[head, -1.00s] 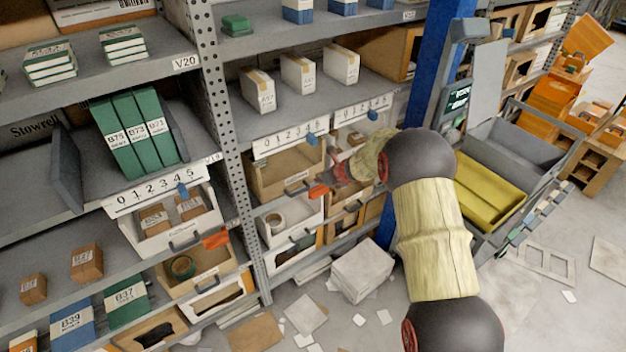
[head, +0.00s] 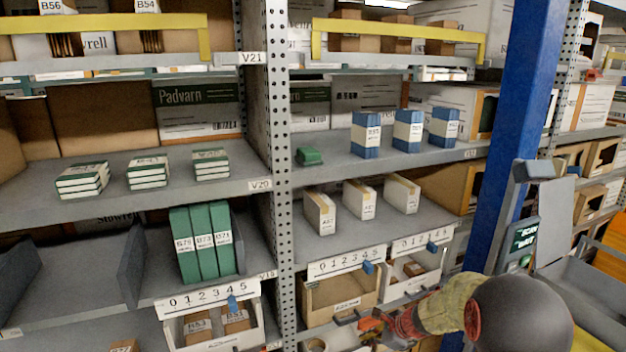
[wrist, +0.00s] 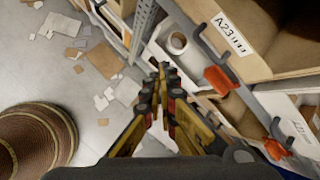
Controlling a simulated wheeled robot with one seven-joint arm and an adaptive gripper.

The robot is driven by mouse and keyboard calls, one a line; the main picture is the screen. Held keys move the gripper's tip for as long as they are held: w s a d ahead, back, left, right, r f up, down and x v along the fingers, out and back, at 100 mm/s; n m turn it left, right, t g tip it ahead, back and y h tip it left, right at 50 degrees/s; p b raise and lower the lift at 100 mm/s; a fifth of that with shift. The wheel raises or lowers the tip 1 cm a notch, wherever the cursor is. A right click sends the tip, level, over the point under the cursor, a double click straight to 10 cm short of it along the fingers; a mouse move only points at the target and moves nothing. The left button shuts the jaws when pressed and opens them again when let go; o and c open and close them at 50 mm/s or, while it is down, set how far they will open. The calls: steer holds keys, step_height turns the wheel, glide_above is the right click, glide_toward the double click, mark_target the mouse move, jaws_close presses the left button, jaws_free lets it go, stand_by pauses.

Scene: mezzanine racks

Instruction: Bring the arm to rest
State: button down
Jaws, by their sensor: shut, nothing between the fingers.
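My gripper (wrist: 162,85) is shut and empty in the wrist view, its yellow and black fingers meeting at the tips. Below it in that view are the floor and the fronts of the low shelf bins. In the head view my gripper (head: 368,325) shows small and partly hidden at the bottom, in front of the bins under the right-hand shelf. My arm comes in from the lower right corner. I cannot tell from the frames whether the fingers touch a bin.
Open bins (head: 340,292) with orange and blue clips sit close to the gripper. A perforated rack post (head: 279,150) and a blue column (head: 515,130) stand either side. A grey cart with a screen (head: 522,238) is at right. Papers (wrist: 62,25) litter the floor.

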steer(key=s+r+n+h, duration=0.1)
steer(key=s+r+n, duration=0.6)
steer(key=s, duration=0.6)
steer(key=s+d+r+n+h+b, duration=0.1)
steer(key=s+r+n+h, duration=0.1)
steer(key=s+r+n, duration=0.5)
steer(key=s+r+n+h+b, duration=0.1)
steer(key=s+r+n, duration=0.6)
steer(key=s, duration=1.3)
step_height(320, 180, up, 4)
steer(key=shift+d+f+h, duration=0.15)
steer(key=shift+d+h, duration=0.15)
steer(key=shift+h, duration=0.2)
